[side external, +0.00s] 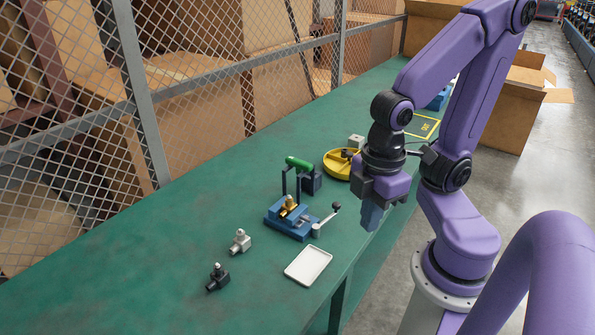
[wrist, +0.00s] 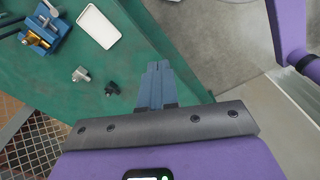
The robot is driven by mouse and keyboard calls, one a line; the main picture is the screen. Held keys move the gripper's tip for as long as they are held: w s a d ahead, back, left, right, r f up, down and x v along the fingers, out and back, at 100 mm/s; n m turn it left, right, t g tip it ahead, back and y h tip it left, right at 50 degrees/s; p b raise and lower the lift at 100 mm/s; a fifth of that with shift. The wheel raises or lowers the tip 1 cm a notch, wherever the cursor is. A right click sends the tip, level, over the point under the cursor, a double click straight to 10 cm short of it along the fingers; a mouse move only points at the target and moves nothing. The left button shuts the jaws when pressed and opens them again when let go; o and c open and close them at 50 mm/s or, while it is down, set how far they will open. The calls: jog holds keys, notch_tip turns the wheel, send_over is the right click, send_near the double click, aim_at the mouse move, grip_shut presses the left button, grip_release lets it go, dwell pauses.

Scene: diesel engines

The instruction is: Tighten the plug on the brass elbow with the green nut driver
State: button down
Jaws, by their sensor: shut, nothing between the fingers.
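The brass elbow (side external: 290,203) is held in a blue vise (side external: 278,222) on the green bench; it also shows in the wrist view (wrist: 35,39). Whether its plug is seated is too small to tell. The green nut driver (side external: 299,163) lies roughly level, its green handle at the top of a dark stand (side external: 311,183) behind the vise; I cannot make it out in the wrist view. My gripper (side external: 370,217) points down, to the right of the vise and apart from it, near the bench's front edge. Its fingers (wrist: 157,68) are together and empty.
A white tray (side external: 308,265), a grey elbow fitting (side external: 240,241) and a black one (side external: 218,277) lie on the bench in front of the vise. A yellow round dish (side external: 341,164) is behind my gripper. A mesh fence (side external: 190,120) runs along the back.

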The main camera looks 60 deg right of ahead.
dwell(0.4)
jog(key=c, duration=1.1)
grip_release()
jog(key=shift+w+a, duration=0.1)
jog(key=shift+w, duration=0.05)
jog(key=shift+c, duration=0.2)
jog(key=o, duration=0.6)
jog(key=w, duration=0.2)
jog(key=w+a+m, duration=0.1)
jog(key=shift+w+r, duration=0.15)
jog(key=shift+r, duration=0.15)
jog(key=w+m, duration=0.2)
jog(key=w, duration=0.8)
jog(key=w+d+m, duration=0.4)
jog(key=w+d, duration=0.1)
jog(key=w, duration=0.8)
jog(key=m, duration=0.6)
send_near(299, 160)
jog(key=shift+w+a+f, duration=0.1)
jog(key=shift+f, duration=2.25)
jog(key=shift+a+f, duration=0.1)
jog(key=shift+f, duration=2.25)
